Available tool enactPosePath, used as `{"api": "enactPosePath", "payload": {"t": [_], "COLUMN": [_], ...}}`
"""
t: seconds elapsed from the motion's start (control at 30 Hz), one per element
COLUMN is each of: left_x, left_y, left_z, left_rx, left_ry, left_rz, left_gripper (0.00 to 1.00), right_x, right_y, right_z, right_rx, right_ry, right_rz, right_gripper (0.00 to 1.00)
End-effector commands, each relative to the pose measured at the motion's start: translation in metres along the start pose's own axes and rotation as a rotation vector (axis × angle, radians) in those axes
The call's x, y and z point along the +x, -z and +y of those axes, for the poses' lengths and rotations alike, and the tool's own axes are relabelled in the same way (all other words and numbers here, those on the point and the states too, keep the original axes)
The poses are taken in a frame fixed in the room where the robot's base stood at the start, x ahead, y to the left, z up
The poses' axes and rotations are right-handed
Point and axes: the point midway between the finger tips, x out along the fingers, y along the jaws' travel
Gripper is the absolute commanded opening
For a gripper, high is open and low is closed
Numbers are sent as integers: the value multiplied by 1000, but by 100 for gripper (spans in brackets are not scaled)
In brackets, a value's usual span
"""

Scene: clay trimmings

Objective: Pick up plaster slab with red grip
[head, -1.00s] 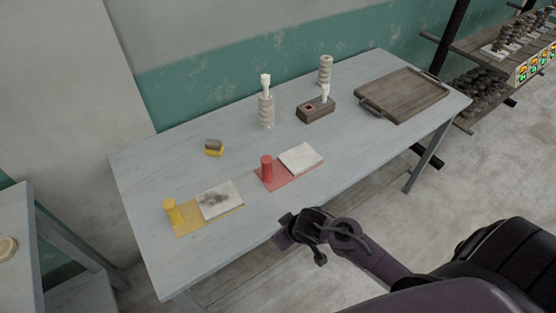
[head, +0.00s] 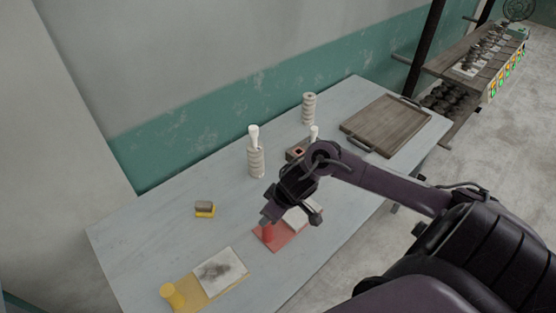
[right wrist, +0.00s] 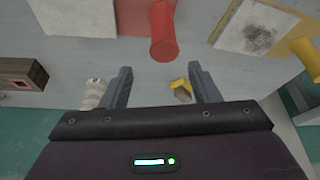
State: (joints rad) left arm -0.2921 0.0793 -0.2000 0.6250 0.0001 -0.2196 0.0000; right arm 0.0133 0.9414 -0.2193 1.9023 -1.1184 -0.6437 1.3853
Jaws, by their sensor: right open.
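The plaster slab with the red grip lies on the table: a red board (head: 272,246) with an upright red cylinder grip (head: 268,234) at its left end and a white slab (head: 297,219) on it. My right gripper (head: 267,216) hangs over the red grip and hides part of the board and slab. In the right wrist view the red grip (right wrist: 163,32) stands just ahead of the open, empty fingers (right wrist: 160,78), roughly midway between them; they do not visibly touch it. The white slab (right wrist: 72,14) shows at upper left. My left gripper is out of view.
A yellow board (head: 205,289) with a yellow grip and smudged slab lies nearer left. A grey-and-yellow block (head: 204,209), a ribbed white column (head: 256,162), another column (head: 308,108), a dark wooden box (head: 296,152) and a wooden tray (head: 387,125) stand around.

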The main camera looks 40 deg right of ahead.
Motion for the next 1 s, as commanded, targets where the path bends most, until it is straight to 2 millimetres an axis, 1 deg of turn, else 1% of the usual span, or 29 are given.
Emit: {"api": "enactPosePath", "payload": {"t": [0.17, 0.33, 0.47, 0.5, 0.6, 0.8, 0.87, 1.0], "left_x": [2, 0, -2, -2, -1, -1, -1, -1], "left_y": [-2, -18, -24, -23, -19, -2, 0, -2], "left_z": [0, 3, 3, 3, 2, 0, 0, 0], "left_rx": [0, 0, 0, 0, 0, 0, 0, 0], "left_ry": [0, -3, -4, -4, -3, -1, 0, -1], "left_rz": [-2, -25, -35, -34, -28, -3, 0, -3], "left_gripper": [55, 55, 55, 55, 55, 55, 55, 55], "right_x": [19, 38, 58, 64, 73, 76, 76, 76], "right_y": [-3, -7, -13, -12, -12, -12, -12, -12], "right_z": [0, -2, -5, -4, -4, -4, -4, -4], "right_rx": [5, 4, 6, 5, 3, 2, 2, 2], "right_ry": [3, 2, 2, 1, 1, 0, 0, 0], "right_rz": [-6, -7, -7, -5, -5, -3, -4, -4], "right_gripper": [56, 56, 56, 56, 56, 56, 56, 39]}}
